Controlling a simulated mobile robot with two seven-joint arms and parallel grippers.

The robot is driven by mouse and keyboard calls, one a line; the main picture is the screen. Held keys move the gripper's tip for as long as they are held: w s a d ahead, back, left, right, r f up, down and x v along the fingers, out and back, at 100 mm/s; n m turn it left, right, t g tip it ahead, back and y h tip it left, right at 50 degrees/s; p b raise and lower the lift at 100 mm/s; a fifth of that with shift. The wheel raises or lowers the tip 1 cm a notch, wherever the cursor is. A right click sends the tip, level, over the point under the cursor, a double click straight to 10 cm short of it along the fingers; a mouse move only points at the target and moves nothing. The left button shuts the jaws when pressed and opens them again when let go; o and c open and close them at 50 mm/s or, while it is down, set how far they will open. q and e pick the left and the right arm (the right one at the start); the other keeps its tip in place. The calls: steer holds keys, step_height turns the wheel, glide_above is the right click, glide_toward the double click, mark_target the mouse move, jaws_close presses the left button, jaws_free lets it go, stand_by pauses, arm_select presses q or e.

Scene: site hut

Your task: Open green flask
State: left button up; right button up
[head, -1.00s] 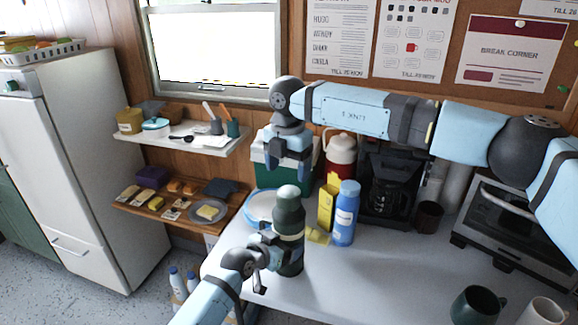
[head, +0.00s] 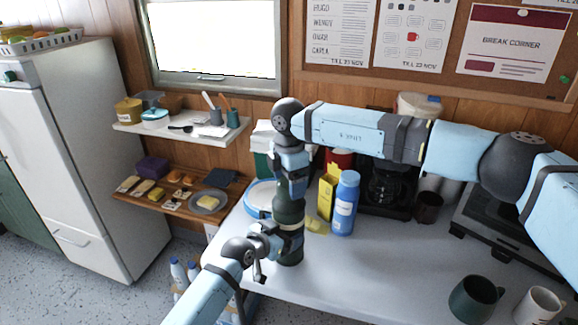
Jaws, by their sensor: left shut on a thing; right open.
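The dark green flask (head: 289,212) stands upright on the white table (head: 340,270), near its left edge. My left gripper (head: 281,240) is shut on the flask's body from the lower left. My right gripper (head: 290,184) points down from above, with its fingers at the top of the flask. It is open, with the fingers on either side of the flask's pale cap, which is mostly hidden behind them. I cannot tell whether the fingers touch the cap.
A blue bottle (head: 344,203) and a yellow carton (head: 327,191) stand close to the right of the flask. A blue-rimmed plate (head: 258,196) lies behind it. A coffee maker (head: 388,190) stands farther back. The table's front middle is clear; a dark mug (head: 474,300) stands front right.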

steer(key=shift+f, duration=0.6)
steer(key=c, duration=0.9)
steer(key=n, duration=1.5)
steer(key=shift+n, duration=0.4)
steer(key=n, duration=0.4)
steer(key=shift+r, duration=0.1)
steer(key=n, duration=0.4)
steer(key=shift+n, duration=0.4)
steer(key=n, duration=0.6)
steer(key=shift+n, duration=0.3)
steer(key=n, duration=0.6)
steer(key=shift+n, duration=0.3)
steer(key=n, duration=0.5)
steer(key=shift+r, duration=0.25)
